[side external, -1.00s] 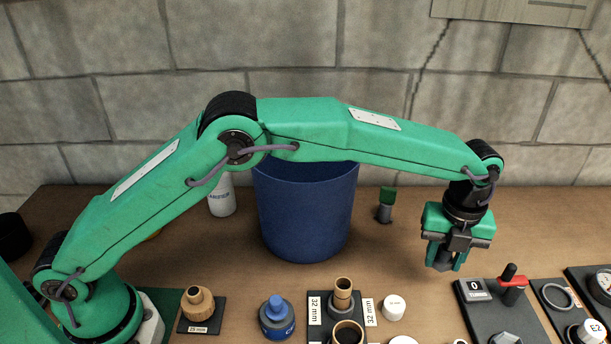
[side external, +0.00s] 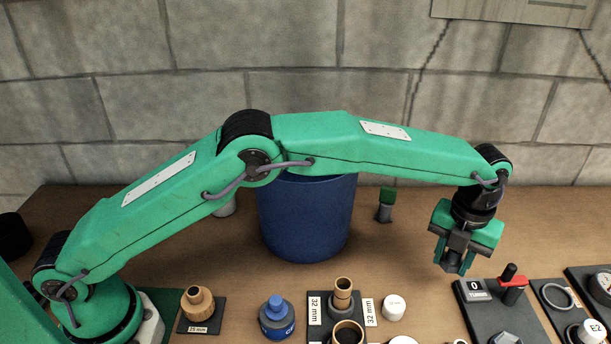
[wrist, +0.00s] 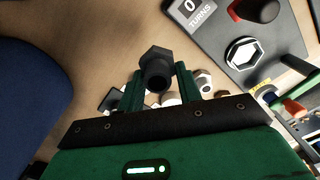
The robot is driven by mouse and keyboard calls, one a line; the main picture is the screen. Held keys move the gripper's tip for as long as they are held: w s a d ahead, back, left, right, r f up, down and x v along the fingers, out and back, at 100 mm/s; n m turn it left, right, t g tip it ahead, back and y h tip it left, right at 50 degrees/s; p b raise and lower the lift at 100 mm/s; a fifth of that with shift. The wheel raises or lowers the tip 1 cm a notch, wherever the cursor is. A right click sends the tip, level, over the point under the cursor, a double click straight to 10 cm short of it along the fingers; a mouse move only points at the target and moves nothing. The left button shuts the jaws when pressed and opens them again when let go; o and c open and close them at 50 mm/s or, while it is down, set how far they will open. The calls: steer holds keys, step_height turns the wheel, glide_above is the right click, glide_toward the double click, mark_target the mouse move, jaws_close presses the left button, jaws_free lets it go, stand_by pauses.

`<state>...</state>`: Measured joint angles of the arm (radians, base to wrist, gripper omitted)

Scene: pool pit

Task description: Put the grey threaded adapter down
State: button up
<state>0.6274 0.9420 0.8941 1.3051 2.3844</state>
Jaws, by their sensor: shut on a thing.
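My gripper (side external: 453,264) is at the right of the side view, pointing down over the brown bench. It is shut on the grey threaded adapter, which shows in the wrist view (wrist: 157,66) as a dark grey hexagonal piece with a round hollow end between the two green fingers. In the side view the fingers mostly hide the adapter. The gripper is left of and behind the dark turns-counter plate (side external: 476,313). I cannot tell exactly how high the adapter is above the bench.
A blue bin (side external: 305,222) stands behind and left of the gripper. A small green-topped bottle (side external: 386,205) is at the back. A white cap (side external: 393,307), brown fittings (side external: 343,292) and a blue-capped bottle (side external: 277,316) stand at the front. Bare bench (side external: 405,255) lies left of the gripper.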

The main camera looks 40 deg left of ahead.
steer(key=w+a+f, duration=0.1)
steer(key=w+f, duration=0.1)
steer(key=w+a+f, duration=0.2)
steer(key=w, duration=0.1)
steer(key=w+a+f, duration=0.2)
steer(key=w, duration=0.1)
steer(key=shift+w+a, duration=0.1)
steer(key=shift+w, duration=0.15)
steer(key=shift+f, duration=1.95)
steer(key=shift+f, duration=0.1)
steer(key=o, duration=1)
steer(key=shift+o, duration=0.2)
step_height(320, 180, up, 8)
steer(key=shift+f, duration=0.15)
